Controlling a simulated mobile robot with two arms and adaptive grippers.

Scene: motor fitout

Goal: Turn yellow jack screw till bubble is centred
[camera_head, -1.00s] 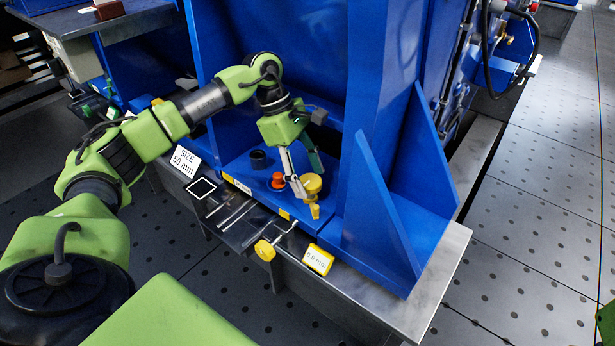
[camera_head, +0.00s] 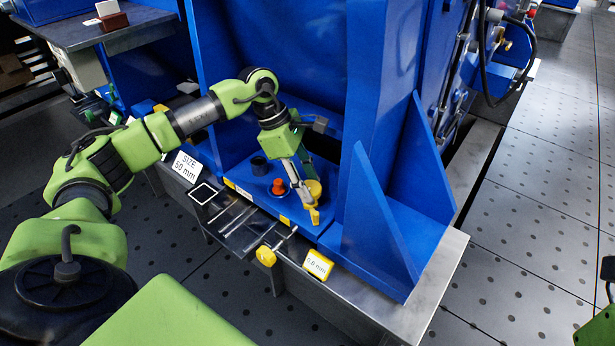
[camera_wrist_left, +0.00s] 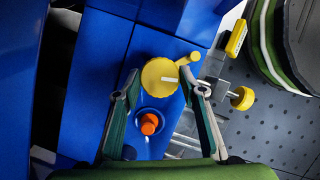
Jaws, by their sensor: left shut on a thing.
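The yellow jack screw (camera_head: 315,188) stands on the blue base, with a small yellow arm sticking out toward the front. In the left wrist view its round yellow head (camera_wrist_left: 158,82) carries a white mark. My left gripper (camera_head: 305,196) points down at it. The left wrist view shows the two fingers (camera_wrist_left: 159,78) on opposite sides of the head, shut on it. In the head view the fingers cover part of the head. I cannot make out a bubble in either view.
Blue upright plates (camera_head: 380,215) stand close on the right.

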